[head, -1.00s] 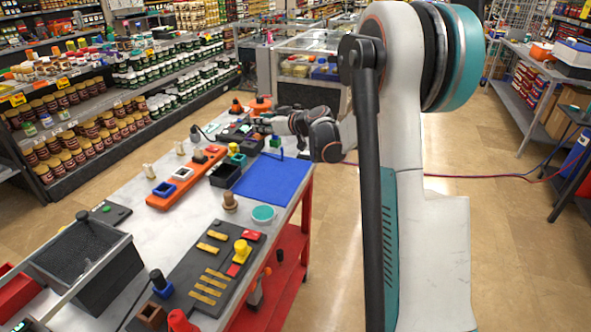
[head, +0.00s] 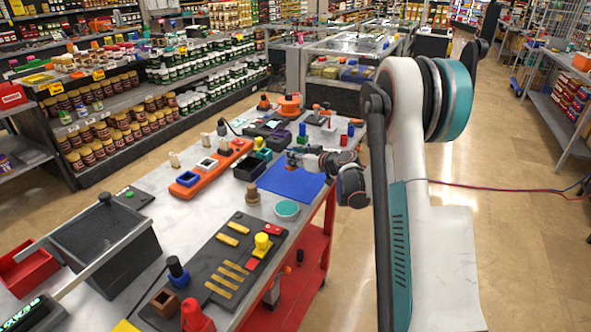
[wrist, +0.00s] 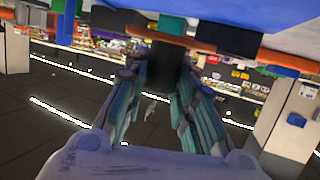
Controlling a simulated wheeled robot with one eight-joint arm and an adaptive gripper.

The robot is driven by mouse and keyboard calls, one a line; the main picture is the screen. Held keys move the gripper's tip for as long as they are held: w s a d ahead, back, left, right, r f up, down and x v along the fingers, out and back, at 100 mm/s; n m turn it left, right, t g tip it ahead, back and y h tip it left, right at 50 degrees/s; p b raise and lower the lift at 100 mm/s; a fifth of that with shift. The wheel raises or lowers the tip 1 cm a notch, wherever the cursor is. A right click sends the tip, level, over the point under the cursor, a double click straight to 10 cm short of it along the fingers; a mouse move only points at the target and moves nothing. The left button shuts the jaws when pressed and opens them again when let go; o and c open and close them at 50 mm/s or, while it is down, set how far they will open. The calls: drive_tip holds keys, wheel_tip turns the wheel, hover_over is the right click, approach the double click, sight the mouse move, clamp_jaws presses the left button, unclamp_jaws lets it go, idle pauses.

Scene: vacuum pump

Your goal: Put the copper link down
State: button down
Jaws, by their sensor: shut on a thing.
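My gripper (head: 291,155) is low over the far side of the blue mat (head: 290,184) on the workbench, reaching in from the right. In the wrist view its fingers (wrist: 170,80) close in on a dark shape. Several similar gold-coloured bars (head: 232,274) lie on the dark tray (head: 205,262) nearer me.
A black open bin (head: 250,170) and an orange strip with blocks (head: 210,172) stand left of the mat. A teal round dish (head: 287,209) and a brown peg (head: 253,197) stand in front. Blue and red pegs (head: 347,134) stand beyond, near the bench's right edge.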

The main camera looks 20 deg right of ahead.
sight(295, 167)
drive_tip(key=shift+f+b, duration=0.65)
drive_tip(key=shift+f, duration=1.45)
drive_tip(key=shift+f, duration=0.25)
drive_tip(key=c, duration=1.3)
unclamp_jaws()
drive_tip(key=shift+r, duration=0.1)
